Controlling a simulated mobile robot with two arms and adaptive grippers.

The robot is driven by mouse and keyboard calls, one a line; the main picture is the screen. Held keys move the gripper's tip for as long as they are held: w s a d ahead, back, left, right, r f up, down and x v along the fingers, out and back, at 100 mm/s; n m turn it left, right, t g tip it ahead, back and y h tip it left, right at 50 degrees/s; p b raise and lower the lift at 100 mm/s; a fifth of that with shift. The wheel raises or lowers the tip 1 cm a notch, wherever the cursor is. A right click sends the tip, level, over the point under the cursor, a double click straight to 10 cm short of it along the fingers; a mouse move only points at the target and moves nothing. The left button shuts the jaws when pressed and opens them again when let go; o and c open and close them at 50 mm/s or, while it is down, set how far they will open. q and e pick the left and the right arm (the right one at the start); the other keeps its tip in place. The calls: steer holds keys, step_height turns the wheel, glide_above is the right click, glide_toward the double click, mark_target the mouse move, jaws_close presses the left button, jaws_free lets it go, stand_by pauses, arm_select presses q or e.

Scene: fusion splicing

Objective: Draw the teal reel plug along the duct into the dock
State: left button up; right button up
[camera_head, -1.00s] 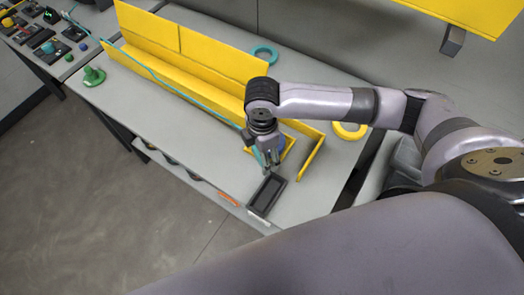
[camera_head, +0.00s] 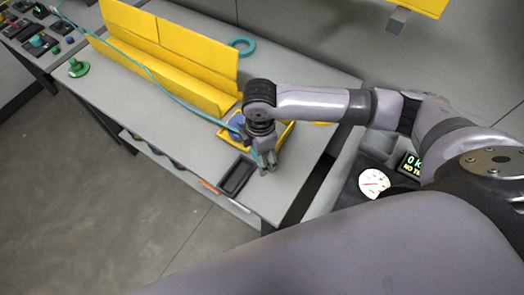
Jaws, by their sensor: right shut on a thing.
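My right gripper (camera_head: 267,168) points down over the near right end of the table, its fingers shut at the end of the teal cable. The teal reel plug is mostly hidden between the fingers; a sliver of teal (camera_head: 255,156) shows beside them. The teal cable (camera_head: 151,74) runs back from the gripper along the yellow duct (camera_head: 165,64) to the far left table. My left gripper is out of view.
A yellow-edged tray (camera_head: 230,137) with something blue is partly behind my right gripper. A green knobbed piece (camera_head: 78,68) and a teal ring (camera_head: 242,46) lie on the table. A dial (camera_head: 374,183) and display (camera_head: 411,164) stand at right.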

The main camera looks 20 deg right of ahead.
steer(key=w+a+f+m+p, duration=0.1)
steer(key=w+a+m+p, duration=0.1)
steer(key=a+m+p, duration=0.4)
steer(key=m+p, duration=0.2)
steer(key=m, duration=0.3)
steer(key=shift+a+f+m, duration=0.3)
steer(key=shift+a+f, duration=0.05)
steer(key=shift+f, duration=0.05)
steer(key=b, duration=0.5)
glide_above(235, 179)
steer(key=shift+f, duration=4.4)
steer(key=shift+f, duration=0.6)
steer(key=o, duration=1.1)
